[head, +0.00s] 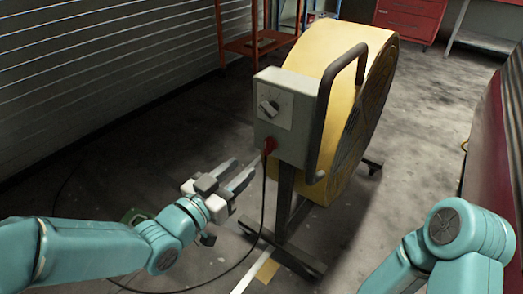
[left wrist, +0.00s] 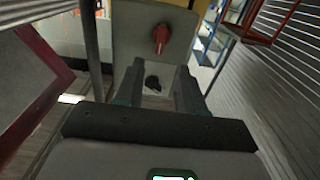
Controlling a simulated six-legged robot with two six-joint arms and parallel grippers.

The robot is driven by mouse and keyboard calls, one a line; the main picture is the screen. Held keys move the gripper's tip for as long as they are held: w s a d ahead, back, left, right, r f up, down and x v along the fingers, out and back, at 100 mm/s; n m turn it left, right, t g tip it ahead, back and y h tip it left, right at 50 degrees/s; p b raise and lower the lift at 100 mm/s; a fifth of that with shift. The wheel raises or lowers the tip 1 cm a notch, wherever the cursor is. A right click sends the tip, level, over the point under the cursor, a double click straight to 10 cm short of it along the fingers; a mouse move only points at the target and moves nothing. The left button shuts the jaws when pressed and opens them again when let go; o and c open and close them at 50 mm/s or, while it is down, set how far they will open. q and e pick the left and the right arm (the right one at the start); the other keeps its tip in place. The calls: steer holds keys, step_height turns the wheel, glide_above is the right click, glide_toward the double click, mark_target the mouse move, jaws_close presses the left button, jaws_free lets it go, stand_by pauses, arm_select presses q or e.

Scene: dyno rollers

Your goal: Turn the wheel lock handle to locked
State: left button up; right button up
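A wheel lock handle cannot be made out in either view. A grey control box (head: 286,115) with a dial knob (head: 268,107) and a red plug (head: 268,146) is on the near side of a large yellow drum fan (head: 325,60). My left gripper (head: 246,172) is open and empty, in front of and below the box, apart from it. In the left wrist view the box (left wrist: 135,45) fills the upper middle, with the red plug (left wrist: 161,38) above the dark knob (left wrist: 153,82), seen between the open fingers. My right arm shows at lower right; its gripper is out of view.
A black cable (head: 262,205) hangs from the plug to the floor. The fan's dark stand (head: 283,200) is beside my left gripper. A dark red panel (head: 497,145) rises at the right. A slatted wall (head: 100,75) is at the left. Open floor (head: 430,110) lies right of the fan.

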mark_target(265, 147)
arm_select(q)
steer(key=x, duration=0.9)
jaws_close()
